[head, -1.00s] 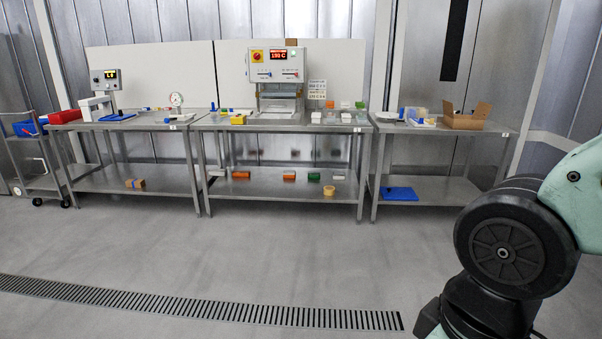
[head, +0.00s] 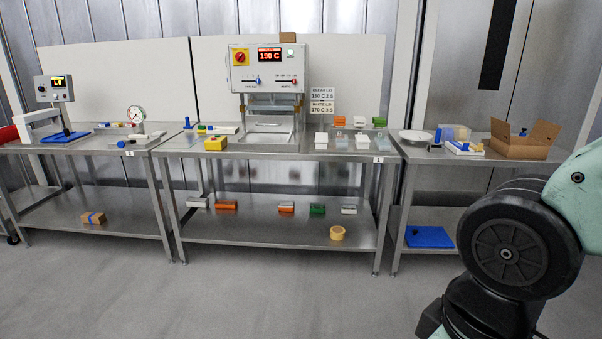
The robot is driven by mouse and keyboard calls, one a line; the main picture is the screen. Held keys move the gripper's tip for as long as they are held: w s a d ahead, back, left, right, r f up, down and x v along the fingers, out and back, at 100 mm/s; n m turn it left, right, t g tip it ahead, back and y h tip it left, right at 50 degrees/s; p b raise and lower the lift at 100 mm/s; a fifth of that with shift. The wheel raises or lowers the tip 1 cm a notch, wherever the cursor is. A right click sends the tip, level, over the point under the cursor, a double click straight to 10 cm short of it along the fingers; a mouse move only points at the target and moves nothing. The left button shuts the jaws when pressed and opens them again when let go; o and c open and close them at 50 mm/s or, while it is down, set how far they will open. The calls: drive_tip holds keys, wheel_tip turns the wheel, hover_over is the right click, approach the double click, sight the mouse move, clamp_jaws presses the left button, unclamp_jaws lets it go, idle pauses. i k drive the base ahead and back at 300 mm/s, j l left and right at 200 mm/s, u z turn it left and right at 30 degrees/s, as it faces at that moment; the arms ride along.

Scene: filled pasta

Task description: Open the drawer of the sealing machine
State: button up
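The sealing machine (head: 268,72) stands on the middle steel table, at the back. Its white front panel carries a red display reading 190 C, a red knob on a yellow plate and two sliders. Below the panel, between the posts, is the drawer (head: 266,136), a pale metal tray at table level. I cannot tell for sure how far it is pushed in. My gripper is not in view; only dark and pale green links of my arm show at the lower right.
The middle table (head: 225,153) holds a yellow box (head: 215,143) left of the machine and several small tubs to its right. A left table bears a gauge (head: 136,117); a right table bears a cardboard box (head: 524,140). The floor (head: 260,290) before the tables is clear.

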sight(285, 123)
drive_tip(key=i, duration=1.9)
drive_tip(key=i+l, duration=0.1)
drive_tip(key=i, duration=1.75)
drive_tip(key=j+u, duration=0.05)
drive_tip(key=j, duration=0.05)
